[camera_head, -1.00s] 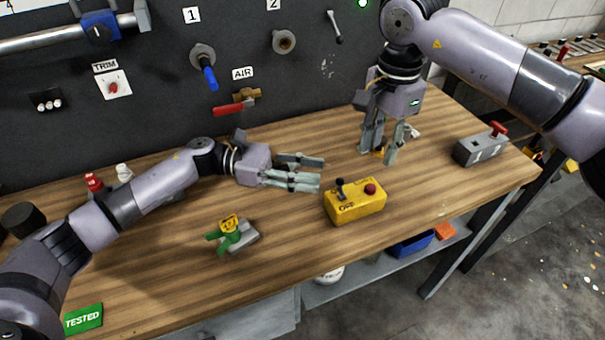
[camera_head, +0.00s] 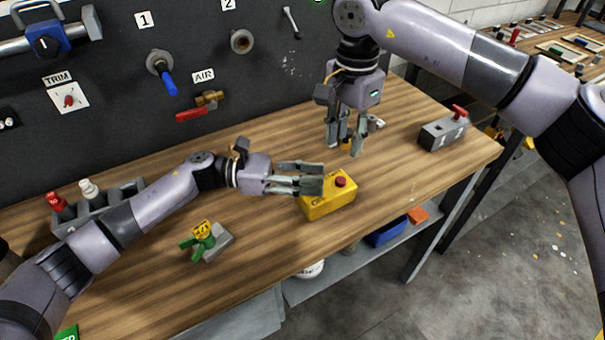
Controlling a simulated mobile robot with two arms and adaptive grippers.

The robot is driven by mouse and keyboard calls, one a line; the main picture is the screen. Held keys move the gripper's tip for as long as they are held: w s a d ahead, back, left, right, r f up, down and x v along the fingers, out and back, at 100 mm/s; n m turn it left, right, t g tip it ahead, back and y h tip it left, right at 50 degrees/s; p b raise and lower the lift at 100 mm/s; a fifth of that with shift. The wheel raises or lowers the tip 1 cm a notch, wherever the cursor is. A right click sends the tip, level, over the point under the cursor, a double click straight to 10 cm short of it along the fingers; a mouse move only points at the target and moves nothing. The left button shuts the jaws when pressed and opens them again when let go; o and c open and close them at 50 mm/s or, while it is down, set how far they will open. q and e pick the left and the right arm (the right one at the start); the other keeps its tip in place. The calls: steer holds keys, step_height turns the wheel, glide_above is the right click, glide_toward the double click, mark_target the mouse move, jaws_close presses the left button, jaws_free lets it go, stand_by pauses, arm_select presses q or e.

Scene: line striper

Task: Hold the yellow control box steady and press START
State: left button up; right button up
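The yellow control box (camera_head: 330,205) lies on the wooden bench, with a red button (camera_head: 340,181) on top near its right end. My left gripper (camera_head: 322,177) is open, its fingers pointing right. Its fingertips overlap the box's left upper part and hide the black lever there. I cannot tell whether they touch the box. My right gripper (camera_head: 345,146) is open and points down behind the box, apart from it. A small orange-yellow item (camera_head: 346,143) shows between its fingers; I cannot tell if it is touched. I cannot read which control is START.
A grey box with a red lever (camera_head: 443,132) stands at the bench's right. A green-handled part with a yellow tag (camera_head: 204,240) lies left of the yellow box. A grey rack (camera_head: 125,190) with red and white bottles stands behind my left arm. The front middle bench is clear.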

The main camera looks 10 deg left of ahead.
arm_select(q)
steer(key=shift+c, duration=0.5)
jaws_close()
arm_select(e)
steer(key=shift+c, duration=0.3)
jaws_close()
stand_by(1.4)
